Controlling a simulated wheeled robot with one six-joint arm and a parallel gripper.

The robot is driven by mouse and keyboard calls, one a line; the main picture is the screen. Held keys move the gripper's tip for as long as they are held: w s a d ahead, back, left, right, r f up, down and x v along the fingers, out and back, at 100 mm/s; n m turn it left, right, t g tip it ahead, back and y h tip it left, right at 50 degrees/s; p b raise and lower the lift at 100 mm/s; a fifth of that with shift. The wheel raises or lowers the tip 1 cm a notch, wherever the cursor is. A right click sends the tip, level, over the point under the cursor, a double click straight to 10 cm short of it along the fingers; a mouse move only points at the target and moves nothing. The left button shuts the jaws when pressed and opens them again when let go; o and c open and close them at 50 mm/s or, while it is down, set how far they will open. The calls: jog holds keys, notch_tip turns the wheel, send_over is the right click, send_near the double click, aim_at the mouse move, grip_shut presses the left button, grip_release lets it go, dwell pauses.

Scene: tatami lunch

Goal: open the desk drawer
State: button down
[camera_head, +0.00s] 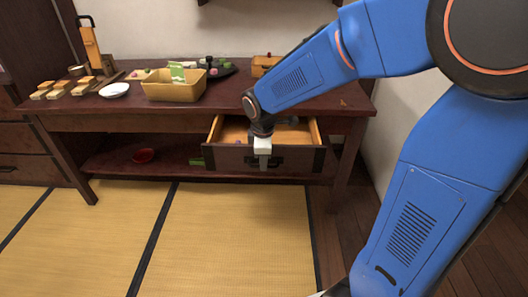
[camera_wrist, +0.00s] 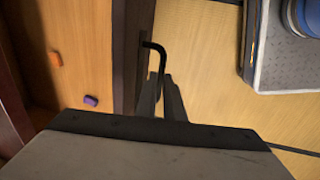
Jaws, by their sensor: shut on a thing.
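The desk drawer (camera_head: 290,161) is pulled out from under the desk top, and its light wooden inside shows. In the wrist view the drawer's inside (camera_wrist: 75,75) lies at the left, with a small orange thing (camera_wrist: 55,58) and a small purple thing (camera_wrist: 91,100) on its floor. My gripper (camera_head: 263,160) is at the middle of the drawer front, shut on the dark drawer handle (camera_wrist: 155,48). In the wrist view my gripper's fingers (camera_wrist: 166,100) are at the handle; its far end is partly hidden by them.
The dark desk (camera_head: 130,104) holds a tan basket (camera_head: 174,91), a white plate (camera_head: 114,90), several small food blocks and a dark tray (camera_head: 222,71). The tatami floor (camera_head: 225,230) before the drawer is clear.

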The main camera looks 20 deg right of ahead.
jog(key=shift+s+a, duration=0.3)
jog(key=shift+s, duration=0.55)
jog(key=shift+s+a, duration=0.25)
jog(key=shift+s, duration=0.55)
jog(key=c, duration=2.2)
grip_release()
jog(key=shift+o, duration=0.2)
jog(key=s+a+r, duration=0.1)
jog(key=s+r, duration=0.2)
jog(key=r, duration=1.4)
jog(key=shift+s, duration=0.15)
jog(key=s+d+f+m+t, duration=0.1)
jog(key=s+d+f+m, duration=0.2)
jog(key=s+d+m, duration=0.3)
jog(key=s+d+f+m+t, duration=0.1)
jog(key=s+d+f+m, duration=0.2)
jog(key=s, duration=0.9)
jog(key=d+m, duration=0.3)
jog(key=m, duration=0.2)
jog(key=shift+f+t+y, duration=0.3)
jog(key=shift+f+t, duration=0.1)
